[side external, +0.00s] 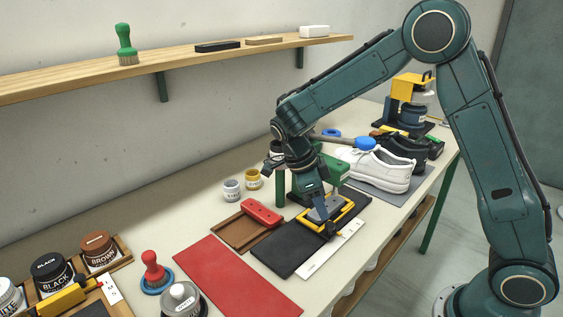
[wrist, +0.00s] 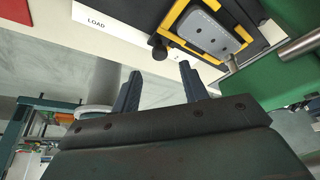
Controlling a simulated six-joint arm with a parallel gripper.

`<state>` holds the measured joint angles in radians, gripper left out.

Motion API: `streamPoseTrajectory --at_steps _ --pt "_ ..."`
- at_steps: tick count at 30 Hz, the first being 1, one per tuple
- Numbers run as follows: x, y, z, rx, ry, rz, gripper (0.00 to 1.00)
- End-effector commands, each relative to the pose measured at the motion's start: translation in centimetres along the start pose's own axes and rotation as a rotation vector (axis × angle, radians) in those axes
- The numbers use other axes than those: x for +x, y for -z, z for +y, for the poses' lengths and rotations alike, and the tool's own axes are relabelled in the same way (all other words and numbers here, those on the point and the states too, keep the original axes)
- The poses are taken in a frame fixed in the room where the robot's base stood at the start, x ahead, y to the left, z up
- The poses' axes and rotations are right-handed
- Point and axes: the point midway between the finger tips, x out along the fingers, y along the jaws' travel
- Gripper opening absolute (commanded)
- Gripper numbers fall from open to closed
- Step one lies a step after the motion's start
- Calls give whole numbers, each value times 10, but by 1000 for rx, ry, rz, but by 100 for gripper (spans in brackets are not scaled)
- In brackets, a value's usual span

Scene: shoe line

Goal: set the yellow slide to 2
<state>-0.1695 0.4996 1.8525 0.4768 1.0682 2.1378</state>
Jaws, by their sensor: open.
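A yellow frame (side external: 345,217) with a grey plate inside sits on a black base (side external: 284,249); I take it as the yellow slide. It also shows at the top of the wrist view (wrist: 177,22), with a dark round knob (wrist: 158,52) on its near edge. A white strip (side external: 330,252) runs along the base; the wrist view shows "LOAD" on it, and I cannot read a 2. My gripper (wrist: 160,84) is open and empty. The knob appears ahead of the gap between its fingers, apparently untouched. In the side view my gripper (side external: 324,227) partly covers the frame.
A green press body (side external: 334,168) stands close behind the frame. A red block (side external: 261,213) on a brown tray and a red mat (side external: 236,275) lie left. White shoes (side external: 378,172) stand right. Another yellow block (side external: 66,298) lies at lower left by jars.

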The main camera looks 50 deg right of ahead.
Motion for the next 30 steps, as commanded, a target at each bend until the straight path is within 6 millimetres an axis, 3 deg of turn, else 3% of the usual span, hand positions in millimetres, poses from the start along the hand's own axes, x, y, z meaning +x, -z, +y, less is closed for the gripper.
streamPoseTrajectory --at_steps 6,12,25,26,30 --pt "33 1 0 1 -3 2 44" --pt "52 0 0 1 -1 1 44" --pt "60 0 0 0 -1 -1 44" --pt "60 0 0 0 -1 -1 42" --pt "60 0 0 0 -1 -1 14"
